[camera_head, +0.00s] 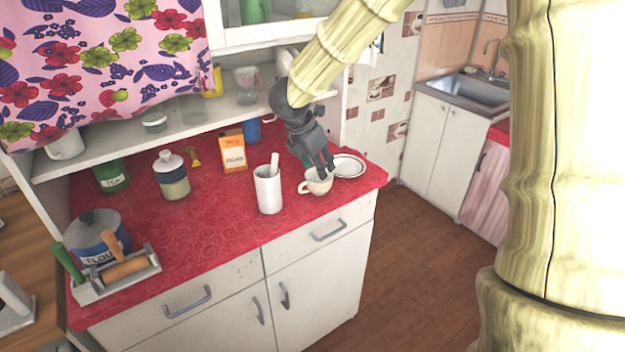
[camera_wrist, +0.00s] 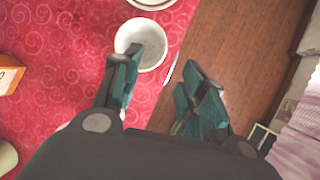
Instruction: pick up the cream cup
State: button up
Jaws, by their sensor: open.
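The cream cup (camera_head: 314,184) stands upright on the red oilcloth near the counter's right front edge, its handle towards the left in the head view. My gripper (camera_head: 327,168) is just above the cup, pointing down, and hides part of its rim. In the wrist view the cup (camera_wrist: 152,36) is seen from above and looks empty. My gripper (camera_wrist: 160,85) is open there. Its left finger overlaps the cup's near rim, and its right finger lies to the right of the cup. I cannot tell whether a finger touches the cup or reaches inside it.
A saucer (camera_head: 348,167) lies right behind the cup. A tall white container (camera_head: 268,190) with a utensil stands to its left, and an orange box (camera_head: 232,152) is farther back. The red counter (camera_head: 215,232) is clear in the front middle. A shelf (camera_head: 105,142) overhangs the back.

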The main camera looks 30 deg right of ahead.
jog(key=r+m, duration=0.1)
jog(key=p, duration=0.1)
send_over(324, 187)
jog(key=a, duration=0.1)
jog(key=f, duration=0.2)
jog(key=w+f, duration=0.1)
jog(key=f, duration=0.1)
jog(key=shift+f, duration=0.3)
jog(key=shift+s+d+f, duration=0.15)
jog(key=shift+s+f, duration=0.05)
jog(key=shift+f, duration=0.2)
jog(key=shift+p+x, duration=0.95)
jog(key=shift+x, duration=1.3)
jog(key=shift+s+f, duration=0.1)
jog(key=shift+s, duration=0.1)
jog(key=shift+c, duration=0.4)
grip_shut()
